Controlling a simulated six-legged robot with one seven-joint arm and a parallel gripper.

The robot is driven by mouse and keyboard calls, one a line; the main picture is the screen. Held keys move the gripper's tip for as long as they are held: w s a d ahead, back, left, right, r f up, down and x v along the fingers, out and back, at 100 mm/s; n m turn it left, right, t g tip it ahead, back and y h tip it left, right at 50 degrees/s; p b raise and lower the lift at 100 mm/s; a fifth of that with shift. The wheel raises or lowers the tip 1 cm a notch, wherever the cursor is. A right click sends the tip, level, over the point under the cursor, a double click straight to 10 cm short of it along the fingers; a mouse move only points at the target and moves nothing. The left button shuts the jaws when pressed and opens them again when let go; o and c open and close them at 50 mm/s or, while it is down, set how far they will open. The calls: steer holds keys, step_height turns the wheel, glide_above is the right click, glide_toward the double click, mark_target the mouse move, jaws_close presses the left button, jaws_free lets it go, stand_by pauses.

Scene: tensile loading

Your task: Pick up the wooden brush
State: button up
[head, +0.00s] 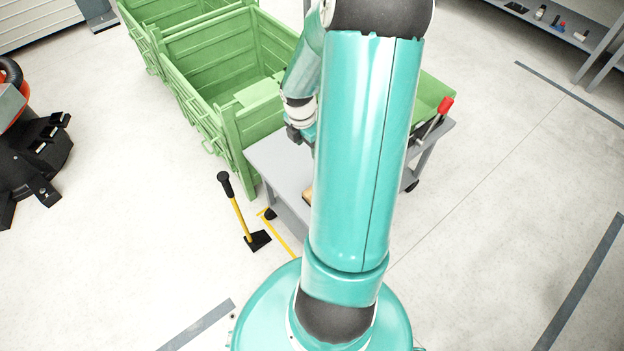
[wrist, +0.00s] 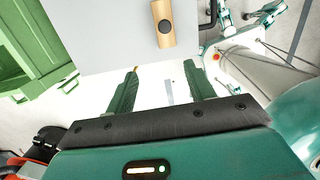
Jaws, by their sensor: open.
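The wooden brush (wrist: 162,12) is a light wooden block with a dark round spot on it. It lies on the grey table (wrist: 105,50) near the table's edge, at the top of the wrist view. In the head view only a sliver of wood (head: 307,195) shows beside my arm, which hides the rest. My gripper (wrist: 160,68) is open and empty, its two dark green fingers spread apart. In the wrist view the brush appears beyond the fingertips, not between them. In the head view my gripper is small and dark above the table.
Green crates (head: 215,65) stand against the table's left and far sides. A yellow-handled tool (head: 238,215) stands on the floor left of the table. A red-handled lever (head: 445,106) is at the table's right. A dark machine (head: 35,150) stands far left. Floor at right is open.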

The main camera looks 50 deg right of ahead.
steer(key=d+f+n, duration=0.1)
steer(key=f, duration=0.5)
steer(key=s+d+f, duration=0.1)
steer(key=f, duration=0.6)
steer(key=s+d+f+n+y, duration=0.1)
steer(key=f, duration=0.6)
steer(key=shift+s+d+f+n, duration=0.15)
steer(key=shift+s+f+n, duration=0.05)
steer(key=shift+s+n, duration=0.1)
steer(key=shift+c, duration=0.4)
steer(key=shift+w+r, duration=0.1)
jaws_close()
